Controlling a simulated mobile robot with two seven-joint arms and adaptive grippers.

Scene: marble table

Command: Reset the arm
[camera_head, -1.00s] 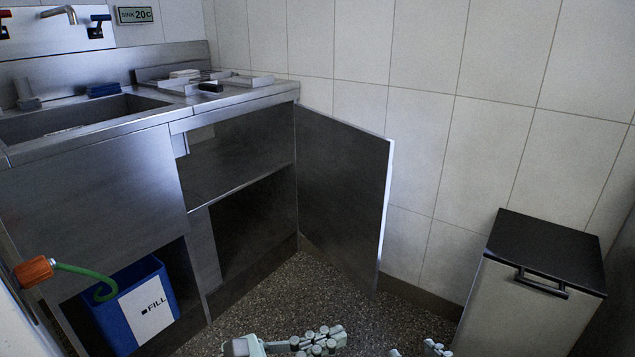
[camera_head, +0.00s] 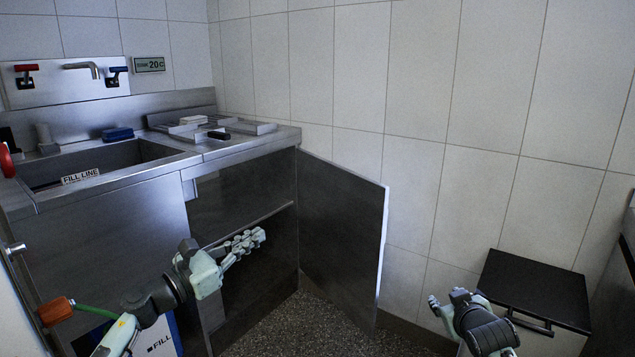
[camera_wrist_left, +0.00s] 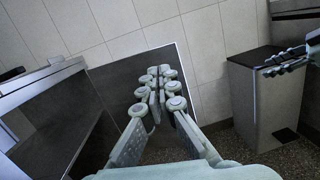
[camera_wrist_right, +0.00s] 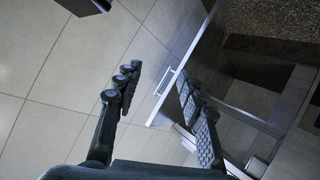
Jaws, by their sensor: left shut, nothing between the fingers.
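My left arm comes in from the lower left in the head view. My left gripper (camera_head: 258,237) is raised in front of the open cabinet; its fingers are together and hold nothing, as the left wrist view (camera_wrist_left: 160,78) also shows. My right gripper (camera_head: 436,302) is at the lower right in the head view, in front of the bin. In the right wrist view its fingers (camera_wrist_right: 158,76) are spread apart with nothing between them. It also shows at the right edge of the left wrist view (camera_wrist_left: 288,62).
The cabinet door (camera_head: 342,230) stands open to the right of the left gripper. A steel sink counter (camera_head: 245,142) is at the left. A bin with a black lid (camera_head: 537,288) stands at the right.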

